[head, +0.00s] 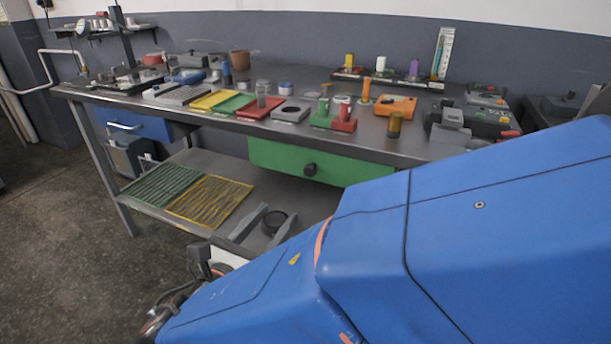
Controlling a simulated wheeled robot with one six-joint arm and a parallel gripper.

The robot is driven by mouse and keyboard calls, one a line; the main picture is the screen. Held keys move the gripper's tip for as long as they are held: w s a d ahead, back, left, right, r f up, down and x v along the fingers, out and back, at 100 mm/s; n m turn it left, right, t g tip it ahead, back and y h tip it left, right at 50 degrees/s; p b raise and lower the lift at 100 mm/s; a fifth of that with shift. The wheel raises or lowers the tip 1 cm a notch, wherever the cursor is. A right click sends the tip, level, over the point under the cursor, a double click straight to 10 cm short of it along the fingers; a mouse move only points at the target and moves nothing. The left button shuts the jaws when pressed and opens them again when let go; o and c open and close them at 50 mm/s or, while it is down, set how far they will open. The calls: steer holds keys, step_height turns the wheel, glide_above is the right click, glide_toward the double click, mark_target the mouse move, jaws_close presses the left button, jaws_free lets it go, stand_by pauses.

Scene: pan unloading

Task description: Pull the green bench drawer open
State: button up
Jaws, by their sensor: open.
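The green bench drawer (345,168) sits under the front edge of the grey workbench (380,150), right of the middle of the bench. Its front looks flush and shut, with a dark round knob (310,170) on it. Its right end is hidden behind my blue arm. My gripper (262,228) shows two grey fingers standing apart, open and empty. It is in front of the lower shelf, below and left of the knob in the picture and apart from the drawer.
A blue drawer (138,123) with a light bar handle is under the bench's left end. Green (165,183) and yellow (210,198) ribbed mats lie on the lower shelf. An orange block (396,104) and several coloured trays and tools crowd the bench top. Open floor (60,240) lies left.

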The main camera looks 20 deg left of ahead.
mark_target(309, 171)
steer(key=w, duration=1.1)
steer(key=w+d, duration=0.1)
steer(key=w, duration=0.5)
jaws_close()
